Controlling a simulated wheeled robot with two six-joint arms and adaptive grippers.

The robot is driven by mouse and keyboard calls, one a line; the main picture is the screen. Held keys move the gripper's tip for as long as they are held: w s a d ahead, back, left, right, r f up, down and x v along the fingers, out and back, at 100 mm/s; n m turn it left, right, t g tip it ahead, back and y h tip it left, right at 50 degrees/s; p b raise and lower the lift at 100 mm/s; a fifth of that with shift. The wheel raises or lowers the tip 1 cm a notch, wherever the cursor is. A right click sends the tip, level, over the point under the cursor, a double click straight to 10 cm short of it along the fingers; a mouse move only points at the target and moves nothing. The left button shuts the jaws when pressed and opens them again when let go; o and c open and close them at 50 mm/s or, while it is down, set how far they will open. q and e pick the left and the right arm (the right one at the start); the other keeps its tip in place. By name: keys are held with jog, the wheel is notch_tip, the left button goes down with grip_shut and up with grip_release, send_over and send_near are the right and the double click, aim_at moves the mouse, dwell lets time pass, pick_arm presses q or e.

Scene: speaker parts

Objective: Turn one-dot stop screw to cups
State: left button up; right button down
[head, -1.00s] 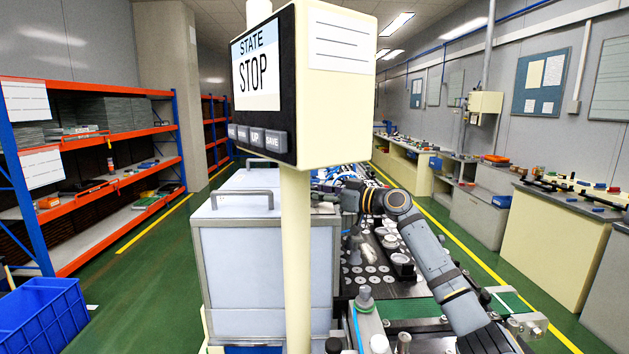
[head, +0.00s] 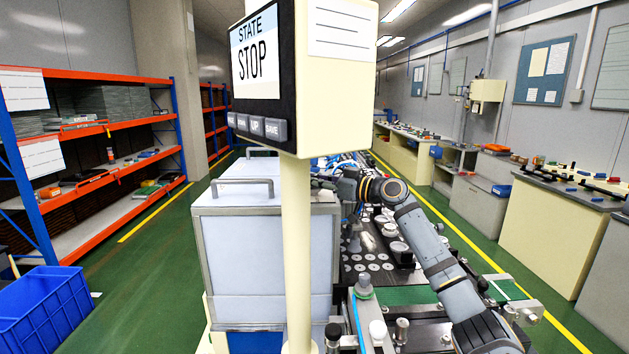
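My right arm comes in from the lower right. Its wrist reaches left over the machine bed, and the gripper end is largely hidden near the cream post and white cabinet, so its fingers cannot be made out. My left gripper is not in view. Round cup-like parts (head: 398,248) and several pale discs (head: 373,267) sit on the dark plate below my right forearm. Several knob-like or screw-like parts stand at the front, including a grey-topped one (head: 364,284), a white one (head: 377,331) and a metal one (head: 402,329). No dot marking is legible on them.
A cream post (head: 296,250) carries a display box (head: 262,70) reading STATE STOP. A white cabinet (head: 262,262) with handles stands left of the plate. A green belt (head: 412,295) crosses the front. Orange shelves (head: 100,180) and a blue crate (head: 45,312) are at left; benches (head: 555,240) at right.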

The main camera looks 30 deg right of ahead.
jog(key=shift+a+r+m+t+h+p, duration=0.15)
jog(key=shift+m+t+h+p, duration=0.35)
jog(key=shift+m+h+p, duration=0.45)
jog(key=m+h+p, duration=0.1)
jog(key=h+p, duration=0.1)
jog(key=m+h+p, duration=0.1)
jog(key=h+p, duration=0.1)
jog(key=h, duration=0.1)
jog(key=shift+r+m+t, duration=0.15)
jog(key=shift+m+t, duration=0.2)
jog(key=shift+t, duration=0.05)
jog(key=shift+m+h, duration=0.3)
jog(key=shift+h, duration=0.15)
jog(key=shift+f+m+h, duration=0.3)
jog(key=shift+m+h, duration=0.4)
jog(key=shift+h, duration=0.4)
jog(key=shift+f+m+g+h+b, duration=0.1)
jog(key=shift+m+g+h+b, duration=0.25)
jog(key=shift+m+h, duration=1.05)
jog(key=shift+h, duration=0.4)
